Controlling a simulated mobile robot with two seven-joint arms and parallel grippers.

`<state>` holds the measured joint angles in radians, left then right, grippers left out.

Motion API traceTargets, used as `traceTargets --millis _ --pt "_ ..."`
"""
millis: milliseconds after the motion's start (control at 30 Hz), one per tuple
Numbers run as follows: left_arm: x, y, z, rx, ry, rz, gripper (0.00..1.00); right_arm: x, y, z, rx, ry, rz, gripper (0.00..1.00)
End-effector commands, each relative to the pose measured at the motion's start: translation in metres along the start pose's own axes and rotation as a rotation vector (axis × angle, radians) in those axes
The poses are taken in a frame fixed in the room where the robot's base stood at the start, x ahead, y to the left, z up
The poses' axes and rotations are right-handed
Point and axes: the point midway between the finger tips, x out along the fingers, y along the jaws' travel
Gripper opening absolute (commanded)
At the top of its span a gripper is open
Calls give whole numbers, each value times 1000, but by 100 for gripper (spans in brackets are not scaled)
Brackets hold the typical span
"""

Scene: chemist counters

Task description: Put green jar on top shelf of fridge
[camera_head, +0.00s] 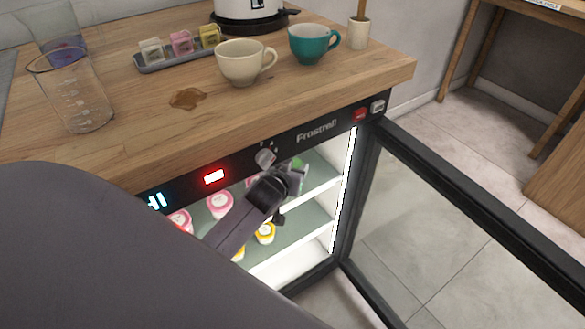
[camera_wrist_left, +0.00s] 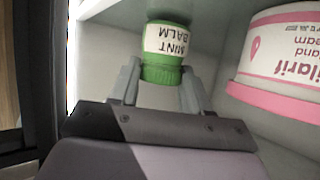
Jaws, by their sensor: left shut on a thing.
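The green jar, with a white label reading "MINT BALM", sits between the fingers of my left gripper (camera_wrist_left: 160,78) in the wrist view. The jar (camera_wrist_left: 164,66) shows upside down there. In the head view my left gripper (camera_head: 291,180) reaches into the open fridge (camera_head: 330,133) under the counter, at the height of the upper shelf (camera_head: 318,172). Only a bit of the green jar (camera_head: 298,163) shows beside the gripper. I cannot tell whether the jar touches the shelf. My right gripper is not in view.
Pink-and-white tubs (camera_head: 220,205) stand on the upper shelf; a large one (camera_wrist_left: 280,60) is close to the jar in the wrist view. A yellow jar (camera_head: 265,233) is lower down. The glass door (camera_head: 455,235) stands open at right. Cups and a beaker stand on the counter (camera_head: 130,150).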

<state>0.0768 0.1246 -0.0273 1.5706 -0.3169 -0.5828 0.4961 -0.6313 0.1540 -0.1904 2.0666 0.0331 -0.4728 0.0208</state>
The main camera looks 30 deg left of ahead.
Motion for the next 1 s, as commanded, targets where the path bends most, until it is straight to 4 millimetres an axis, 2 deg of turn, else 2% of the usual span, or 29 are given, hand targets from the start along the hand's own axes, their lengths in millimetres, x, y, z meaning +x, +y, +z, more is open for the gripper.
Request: traceTargets --millis 67,100,133,167,567,767,1000 --pt "2 0 3 -1 0 0 17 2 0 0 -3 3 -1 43" --pt "1 0 2 0 0 0 60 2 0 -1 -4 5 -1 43" --pt "1 0 2 0 0 0 70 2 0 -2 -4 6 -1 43" --pt "1 0 2 0 0 0 73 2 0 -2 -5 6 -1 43" --pt "-4 0 -1 0 -1 0 73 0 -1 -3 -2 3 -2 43" --pt "-32 0 -2 -2 -2 0 73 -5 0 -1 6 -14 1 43" --pt "-77 0 -2 -1 -3 -1 73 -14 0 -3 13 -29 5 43"
